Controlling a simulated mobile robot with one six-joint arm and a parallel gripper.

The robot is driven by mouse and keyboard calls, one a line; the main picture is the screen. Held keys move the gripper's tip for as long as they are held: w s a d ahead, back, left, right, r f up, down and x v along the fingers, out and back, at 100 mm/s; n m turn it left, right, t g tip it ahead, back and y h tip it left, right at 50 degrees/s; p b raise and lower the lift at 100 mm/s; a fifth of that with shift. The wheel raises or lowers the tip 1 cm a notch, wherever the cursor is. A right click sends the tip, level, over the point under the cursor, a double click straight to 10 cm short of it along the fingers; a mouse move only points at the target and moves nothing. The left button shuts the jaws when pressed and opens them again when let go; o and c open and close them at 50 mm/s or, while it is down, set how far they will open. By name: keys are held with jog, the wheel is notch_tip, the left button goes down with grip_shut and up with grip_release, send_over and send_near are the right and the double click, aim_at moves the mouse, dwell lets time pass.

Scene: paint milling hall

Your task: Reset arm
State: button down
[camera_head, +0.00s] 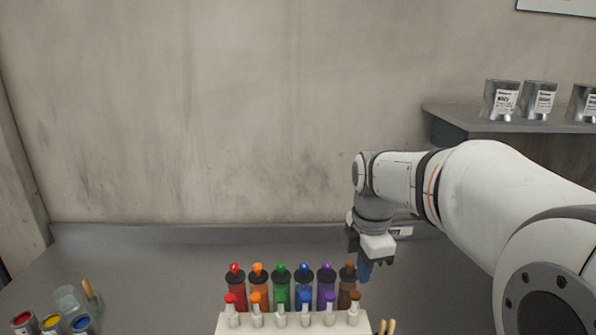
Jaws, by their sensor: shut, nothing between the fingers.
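My arm (505,200) reaches in from the right side of the head view. It bends down at the wrist, and my gripper (368,262) points down over the right end of a row of coloured bottles. The gripper is shut and looks empty. A small blue shape shows directly below it; I cannot tell what it belongs to. The fingertips are small and partly hidden by the wrist parts. The brown bottle (348,288) stands just left of and below the gripper; I cannot tell whether they touch.
A white rack (290,322) holds several small dropper bottles, with larger ones behind. Open paint cans (52,324) and a clear cup (66,299) stand at the left. Brush handles (387,326) show right of the rack. A shelf (480,123) with tins is at the right.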

jog(key=s+f+m+t, duration=0.1)
jog(key=s+f+m, duration=0.1)
jog(key=s+m, duration=0.5)
jog(key=s+f+m+t, duration=0.1)
jog(key=s+f+m, duration=0.1)
jog(key=s+m, duration=0.6)
jog(key=shift+d+f+m+t, duration=0.3)
jog(key=shift+d+m, duration=0.1)
jog(key=shift+m, duration=2.2)
jog(key=c, duration=2.2)
grip_release()
jog(key=shift+s, duration=0.1)
